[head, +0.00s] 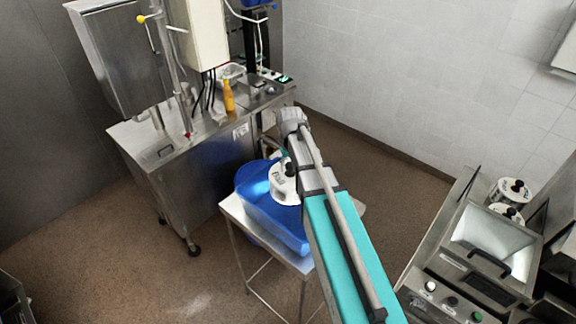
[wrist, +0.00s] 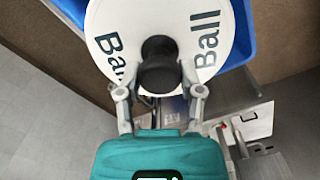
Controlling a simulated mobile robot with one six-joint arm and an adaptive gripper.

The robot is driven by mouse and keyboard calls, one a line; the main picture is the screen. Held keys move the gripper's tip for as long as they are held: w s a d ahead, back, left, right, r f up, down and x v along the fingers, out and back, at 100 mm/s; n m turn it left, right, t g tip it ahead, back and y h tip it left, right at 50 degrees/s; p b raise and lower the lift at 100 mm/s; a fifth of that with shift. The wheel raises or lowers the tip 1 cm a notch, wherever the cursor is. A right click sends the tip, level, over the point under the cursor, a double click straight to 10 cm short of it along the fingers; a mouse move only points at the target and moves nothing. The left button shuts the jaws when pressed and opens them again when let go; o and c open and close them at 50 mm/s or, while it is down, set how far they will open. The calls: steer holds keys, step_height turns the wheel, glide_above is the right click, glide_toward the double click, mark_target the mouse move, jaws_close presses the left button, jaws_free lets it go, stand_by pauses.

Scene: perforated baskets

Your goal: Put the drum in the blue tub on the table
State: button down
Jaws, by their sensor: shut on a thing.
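The drum (head: 283,187) is white and round with dark lettering and a black knob on top. In the wrist view the drum (wrist: 205,62) fills the top middle. My gripper (wrist: 160,92) is shut on it at the black knob. In the head view my arm hides the gripper and part of the drum. The blue tub (head: 262,212) sits on a small metal table (head: 236,212). The drum overlaps the tub in the head view; its height over the tub floor cannot be told. The tub's blue wall (wrist: 240,38) shows beside the drum in the wrist view.
A steel machine bench (head: 205,170) with an orange bottle (head: 229,96) stands behind the table. At the right, a steel counter unit (head: 470,255) holds two more white drums with black knobs (head: 511,191). Brown floor is clear left of the table.

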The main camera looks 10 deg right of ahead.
step_height(320, 180, down, 16)
steer(key=b, duration=1.5)
steer(key=shift+b, duration=0.35)
stand_by(0.7)
steer(key=shift+c, duration=0.8)
jaws_free()
steer(key=shift+o, duration=0.8)
steer(key=shift+r, duration=0.15)
steer(key=shift+r+p, duration=4.4)
steer(key=shift+p, duration=0.1)
